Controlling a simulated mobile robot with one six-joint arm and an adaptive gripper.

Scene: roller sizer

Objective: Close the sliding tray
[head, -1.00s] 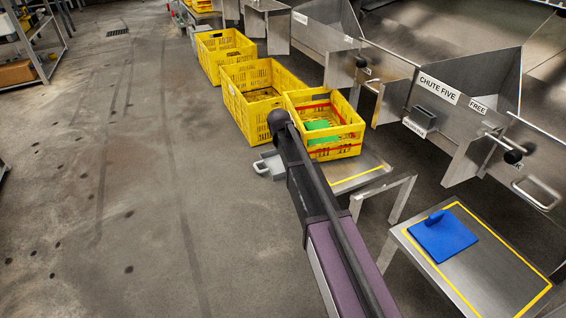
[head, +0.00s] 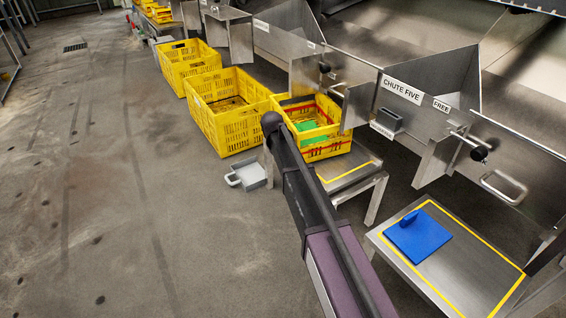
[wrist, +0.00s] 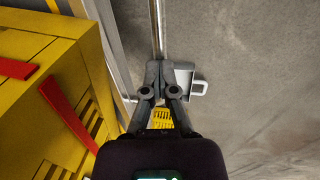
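The sliding tray (head: 254,172) is a small grey tray with a loop handle (head: 234,181). It sticks out to the left from under the metal stand that carries a yellow crate with red stripes. In the wrist view the tray (wrist: 183,76) and its pale handle (wrist: 199,88) lie just right of the fingertips. My gripper (wrist: 158,66) has its two dark fingers together, with nothing seen between them. I cannot tell whether they touch the tray. In the head view my arm hides the gripper and part of the stand.
The red-striped yellow crate (head: 330,146) stands on the metal stand (head: 362,178), close on the left in the wrist view (wrist: 85,60). Another yellow crate (head: 222,125) is beside it. A low table (head: 465,268) holds a blue board (head: 420,238). The floor to the left is clear.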

